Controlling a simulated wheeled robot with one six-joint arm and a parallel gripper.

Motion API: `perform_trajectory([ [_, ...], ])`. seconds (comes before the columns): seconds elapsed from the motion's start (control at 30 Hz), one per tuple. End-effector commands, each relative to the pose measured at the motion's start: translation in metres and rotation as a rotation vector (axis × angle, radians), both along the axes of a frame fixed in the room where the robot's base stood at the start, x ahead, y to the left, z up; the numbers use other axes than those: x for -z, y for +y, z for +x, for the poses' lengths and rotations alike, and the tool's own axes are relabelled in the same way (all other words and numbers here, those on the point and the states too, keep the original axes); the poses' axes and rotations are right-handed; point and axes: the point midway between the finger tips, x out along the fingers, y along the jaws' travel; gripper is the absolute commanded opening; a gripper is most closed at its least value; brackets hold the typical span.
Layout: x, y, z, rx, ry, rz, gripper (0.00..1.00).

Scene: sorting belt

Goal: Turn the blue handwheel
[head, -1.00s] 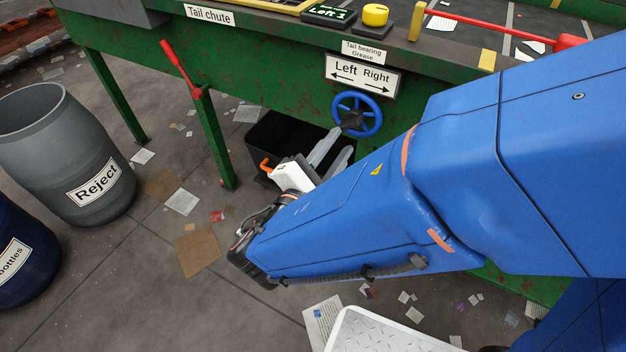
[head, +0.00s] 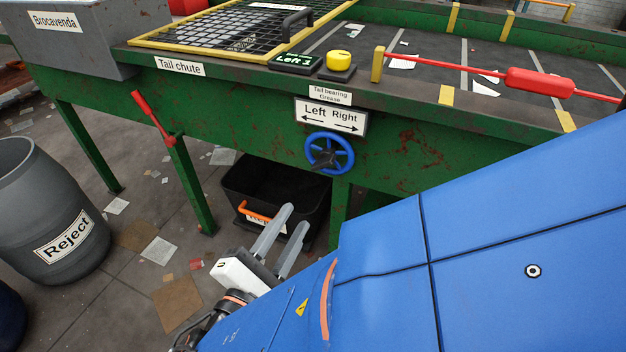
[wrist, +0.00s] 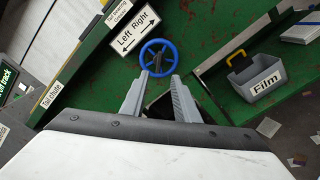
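The blue handwheel (head: 330,153) is mounted on the green side of the belt frame, below the Left/Right sign (head: 331,116). It has a dark hub and shows whole in the head view. In the wrist view the handwheel (wrist: 158,56) lies straight ahead, beyond the fingertips. My gripper (head: 296,217) is below and to the left of the wheel in the head view, apart from it. Its two grey fingers are spread with nothing between them. In the wrist view my gripper (wrist: 159,80) also shows its fingers apart.
A black bin with an orange handle (head: 275,190) stands under the frame behind my fingers. A grey Reject barrel (head: 62,220) is at the left. A red lever (head: 155,118) sticks up left of the wheel. A grey Film bin (wrist: 258,78) shows in the wrist view.

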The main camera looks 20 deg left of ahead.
Motion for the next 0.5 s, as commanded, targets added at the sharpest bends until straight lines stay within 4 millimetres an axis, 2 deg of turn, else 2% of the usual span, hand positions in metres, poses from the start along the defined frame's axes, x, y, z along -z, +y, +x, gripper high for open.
perform_trajectory([
  [0.5,0.011,0.012,0.010,0.001,0.000,0.001,0.28],
])
